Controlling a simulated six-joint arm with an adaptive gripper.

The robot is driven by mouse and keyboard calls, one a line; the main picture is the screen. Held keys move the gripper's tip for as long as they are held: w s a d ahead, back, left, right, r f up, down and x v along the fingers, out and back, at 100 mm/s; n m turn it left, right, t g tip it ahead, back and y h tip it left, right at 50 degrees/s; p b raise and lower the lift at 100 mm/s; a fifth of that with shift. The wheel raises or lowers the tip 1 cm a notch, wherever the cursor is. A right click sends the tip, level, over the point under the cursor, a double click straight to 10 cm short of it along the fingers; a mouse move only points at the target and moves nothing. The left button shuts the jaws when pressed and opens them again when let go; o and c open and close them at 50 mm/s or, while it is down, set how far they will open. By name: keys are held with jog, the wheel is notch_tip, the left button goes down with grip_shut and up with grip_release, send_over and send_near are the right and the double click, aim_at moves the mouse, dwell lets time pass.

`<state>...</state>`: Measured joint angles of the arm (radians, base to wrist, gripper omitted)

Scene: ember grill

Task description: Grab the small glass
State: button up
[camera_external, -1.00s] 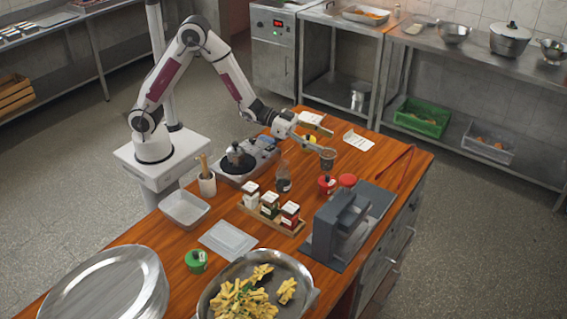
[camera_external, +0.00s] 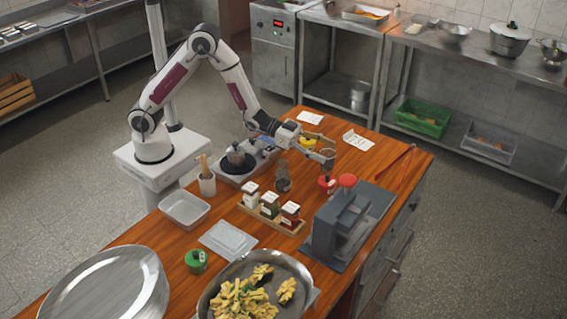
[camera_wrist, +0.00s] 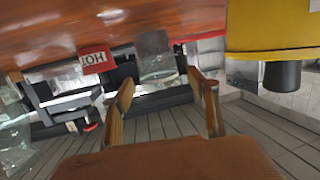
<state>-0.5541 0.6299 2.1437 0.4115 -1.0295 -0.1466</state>
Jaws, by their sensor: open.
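The small clear glass (camera_wrist: 157,58) shows in the wrist view, just beyond and between my two fingertips. It appears upside down there, against the wooden worktop at the top of the picture. In the external view the small glass (camera_external: 328,154) stands near the far right of the worktop, close to my fingers and partly hidden by them. My gripper (camera_external: 322,160) is low over the worktop, reaching toward the right. Its fingers (camera_wrist: 165,95) are apart and nothing is held between them. I cannot tell whether a finger touches the glass.
A red pot (camera_external: 326,184) and a yellow lidded pot (camera_external: 307,144) stand close by. A taller glass jar (camera_external: 283,178), a spice rack (camera_external: 270,212) and a grey machine (camera_external: 338,225) are nearer the front.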

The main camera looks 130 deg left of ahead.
jog(key=shift+x, duration=0.9)
jog(key=c, duration=1.3)
